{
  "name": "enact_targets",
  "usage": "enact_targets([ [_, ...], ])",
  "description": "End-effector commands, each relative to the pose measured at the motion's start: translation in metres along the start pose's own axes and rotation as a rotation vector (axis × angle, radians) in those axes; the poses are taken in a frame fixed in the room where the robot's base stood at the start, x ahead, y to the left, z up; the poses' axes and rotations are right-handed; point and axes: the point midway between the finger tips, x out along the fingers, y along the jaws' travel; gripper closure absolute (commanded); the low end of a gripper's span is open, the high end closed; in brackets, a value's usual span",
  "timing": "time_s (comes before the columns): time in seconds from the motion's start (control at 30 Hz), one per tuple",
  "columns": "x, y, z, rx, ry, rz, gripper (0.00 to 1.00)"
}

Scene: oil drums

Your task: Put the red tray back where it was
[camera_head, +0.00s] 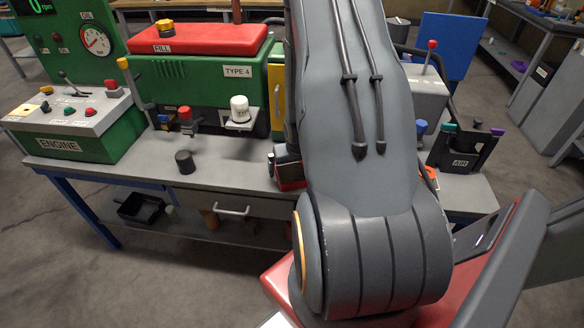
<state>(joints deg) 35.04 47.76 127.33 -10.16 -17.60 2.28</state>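I cannot pick out a red tray with certainty. A small red and black piece (290,172) shows at the left edge of my arm, above the bench top. My arm hides the rest of it, so I cannot tell what it is. An orange-red bit (430,178) peeks out at the arm's right edge, also mostly hidden. My grey arm covers the middle of the view from top to bottom. My gripper is not visible, so I cannot see whether it holds anything.
A grey bench (225,165) carries a green engine with a red top (210,39), a control box (75,125) and an AIR holder (463,145). A white drawer handle (232,210) faces me. A black bin (140,207) sits on the lower shelf. Floor at left is clear.

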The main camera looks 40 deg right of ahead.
Motion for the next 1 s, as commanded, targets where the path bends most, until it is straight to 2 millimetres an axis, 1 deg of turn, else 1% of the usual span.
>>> enact_targets([
  [0.17, -0.001, 0.000, 0.000, 0.000, 0.000, 0.000, 0.00],
  [0.27, -0.005, 0.000, -0.002, 0.000, 0.001, 0.000, 0.00],
  [0.37, -0.013, 0.000, -0.003, -0.001, 0.003, 0.000, 0.00],
  [0.47, -0.027, 0.000, -0.003, -0.001, 0.004, 0.000, 0.00],
  [0.8, -0.083, 0.000, -0.003, -0.001, 0.005, 0.000, 0.00],
  [1.0, -0.110, 0.000, -0.002, -0.001, 0.003, 0.000, 0.00],
])
